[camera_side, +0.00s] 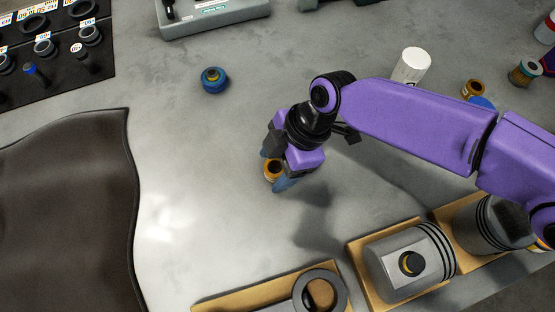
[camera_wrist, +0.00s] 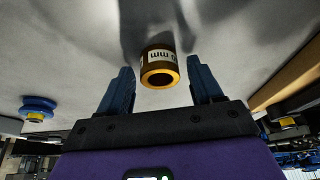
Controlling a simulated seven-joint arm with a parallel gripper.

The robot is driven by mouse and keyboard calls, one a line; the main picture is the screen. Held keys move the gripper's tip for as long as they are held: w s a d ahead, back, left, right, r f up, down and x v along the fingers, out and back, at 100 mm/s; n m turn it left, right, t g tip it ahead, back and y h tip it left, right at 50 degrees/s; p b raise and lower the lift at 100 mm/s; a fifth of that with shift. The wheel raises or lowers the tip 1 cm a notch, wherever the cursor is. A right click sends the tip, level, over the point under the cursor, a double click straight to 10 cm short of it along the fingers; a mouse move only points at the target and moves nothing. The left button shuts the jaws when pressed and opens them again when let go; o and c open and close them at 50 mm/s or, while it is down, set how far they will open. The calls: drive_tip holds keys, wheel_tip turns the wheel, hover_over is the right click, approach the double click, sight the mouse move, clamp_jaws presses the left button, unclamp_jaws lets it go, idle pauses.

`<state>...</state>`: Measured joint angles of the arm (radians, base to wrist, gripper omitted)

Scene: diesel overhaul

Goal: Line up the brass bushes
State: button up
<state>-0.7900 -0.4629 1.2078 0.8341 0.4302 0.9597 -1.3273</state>
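A brass bush (camera_side: 273,169) with a dark bore stands on the grey bench between my gripper's fingers. In the wrist view the bush (camera_wrist: 158,67) shows its bright ring end and a white printed label, with a gap on each side to the blue fingertips. My gripper (camera_side: 277,169) is open around it, low over the bench. A blue round piece with a brass centre (camera_side: 213,79) sits apart at upper left; it also shows in the wrist view (camera_wrist: 38,106). Another brass bush (camera_side: 472,89) is at the upper right, close to a blue piece (camera_side: 482,102) partly hidden by my arm.
A white cylinder (camera_side: 411,66) and a small tin (camera_side: 525,71) stand at upper right. Pistons (camera_side: 405,265) on wooden boards line the lower right, with a ring (camera_side: 320,292) at the front. A dark sheet (camera_side: 65,215) covers the left. The bench between is clear.

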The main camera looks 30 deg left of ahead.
idle(0.3)
drive_tip(key=v, duration=1.7)
drive_tip(key=shift+r, duration=0.2)
drive_tip(key=shift+w, duration=0.1)
